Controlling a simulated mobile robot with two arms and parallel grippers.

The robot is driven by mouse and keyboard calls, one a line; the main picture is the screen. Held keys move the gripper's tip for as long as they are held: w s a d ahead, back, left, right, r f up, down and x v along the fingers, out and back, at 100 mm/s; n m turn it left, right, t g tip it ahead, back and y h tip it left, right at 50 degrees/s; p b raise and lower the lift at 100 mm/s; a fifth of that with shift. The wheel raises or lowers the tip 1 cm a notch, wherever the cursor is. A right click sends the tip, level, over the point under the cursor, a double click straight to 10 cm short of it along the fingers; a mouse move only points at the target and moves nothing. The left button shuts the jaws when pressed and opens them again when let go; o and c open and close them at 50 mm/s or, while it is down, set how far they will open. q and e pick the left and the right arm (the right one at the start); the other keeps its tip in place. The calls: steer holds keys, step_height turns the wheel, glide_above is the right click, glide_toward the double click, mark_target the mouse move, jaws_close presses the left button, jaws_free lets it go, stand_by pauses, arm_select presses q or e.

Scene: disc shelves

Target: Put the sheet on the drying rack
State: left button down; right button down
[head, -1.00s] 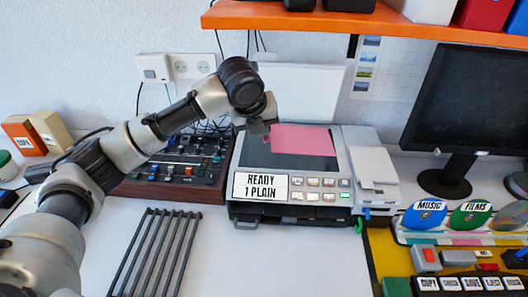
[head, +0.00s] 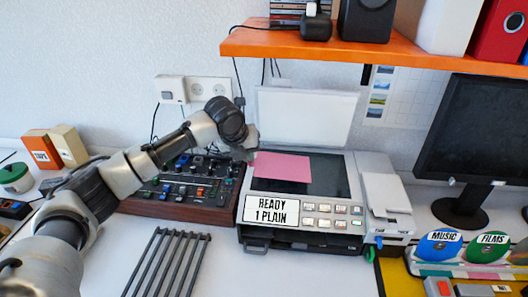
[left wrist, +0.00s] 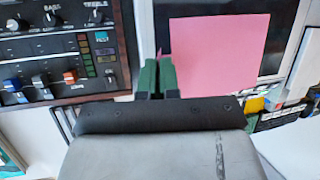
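The pink sheet (head: 283,167) is over the left part of the dark glass of the open copier (head: 325,180). Its left edge is at my left gripper (head: 250,150). In the left wrist view the green fingers (left wrist: 158,76) are close together at the left edge of the pink sheet (left wrist: 218,55), with a thin strip of pink between them. The gripper looks shut on the sheet. The drying rack (head: 168,262), a row of dark parallel bars, lies empty on the white table in front. My right gripper is not in view.
An audio mixer (head: 185,187) stands left of the copier, under my left arm. The copier's white lid (head: 305,117) is raised behind. An orange shelf (head: 350,52) hangs above. A monitor (head: 475,130) stands right. White table is clear right of the rack.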

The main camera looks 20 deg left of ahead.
arm_select(q)
steer(key=f, duration=0.1)
steer(key=a+f+p, duration=0.1)
steer(key=f, duration=0.1)
steer(key=a+f, duration=0.1)
steer(key=f, duration=0.1)
steer(key=shift+w+a+f, duration=0.1)
steer(key=shift+w+a, duration=0.05)
steer(key=shift+w, duration=0.2)
steer(key=c, duration=1.4)
jaws_free()
steer(key=shift+o, duration=0.2)
